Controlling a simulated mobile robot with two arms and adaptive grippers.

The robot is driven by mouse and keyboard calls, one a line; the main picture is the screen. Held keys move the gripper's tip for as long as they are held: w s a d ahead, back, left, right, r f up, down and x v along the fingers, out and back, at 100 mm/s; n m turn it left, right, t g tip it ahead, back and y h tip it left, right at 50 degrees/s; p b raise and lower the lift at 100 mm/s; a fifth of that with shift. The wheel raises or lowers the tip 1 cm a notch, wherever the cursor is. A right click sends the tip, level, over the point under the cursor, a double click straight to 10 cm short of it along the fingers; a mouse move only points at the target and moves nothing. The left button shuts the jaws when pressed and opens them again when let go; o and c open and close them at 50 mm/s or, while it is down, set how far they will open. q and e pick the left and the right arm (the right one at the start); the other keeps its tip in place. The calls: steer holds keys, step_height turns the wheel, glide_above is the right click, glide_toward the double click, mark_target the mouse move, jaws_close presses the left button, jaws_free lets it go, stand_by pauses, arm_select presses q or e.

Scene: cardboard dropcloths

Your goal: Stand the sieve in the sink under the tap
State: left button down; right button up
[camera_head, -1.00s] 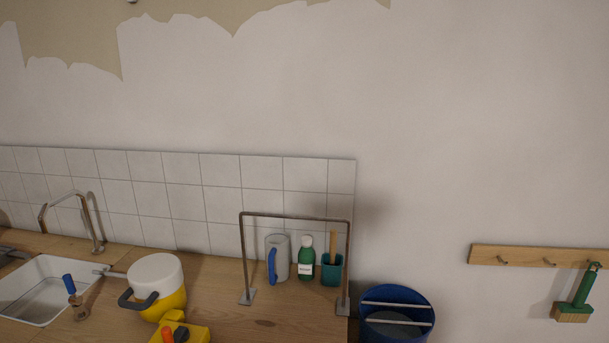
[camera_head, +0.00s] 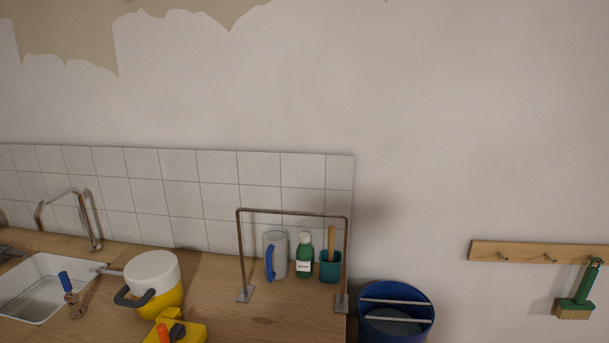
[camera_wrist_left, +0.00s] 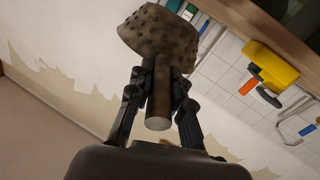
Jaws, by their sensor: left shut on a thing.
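The sieve (camera_wrist_left: 158,35), a dark bowl dotted with holes and with a straight handle, shows only in the left wrist view. My left gripper (camera_wrist_left: 160,86) is shut on its handle, the bowl beyond the fingertips. The white sink (camera_head: 14,300) is set in the wooden counter at the lower left of the head view, cut by the picture edge. The bent metal tap (camera_head: 60,193) rises behind the sink. The sieve and both grippers are outside the head view.
A blue-handled tool (camera_head: 67,283) is at the sink's right edge. A white and yellow pot (camera_head: 152,270) and a yellow item (camera_head: 190,330) stand to its right. A metal frame (camera_head: 292,212) stands before a mug (camera_head: 276,254), bottle (camera_head: 305,258) and teal cup (camera_head: 330,270). A blue bucket (camera_head: 367,328) is farther right.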

arm_select(q)
steer(key=w+a+r+n+t+y, duration=0.1)
steer(key=w+a+r+n+y, duration=0.2)
steer(key=r+y, duration=0.4)
steer(key=shift+a+r+n+t+b, duration=0.3)
steer(key=shift+a+r+n, duration=0.3)
steer(key=shift+n, duration=0.3)
steer(key=shift+f, duration=0.1)
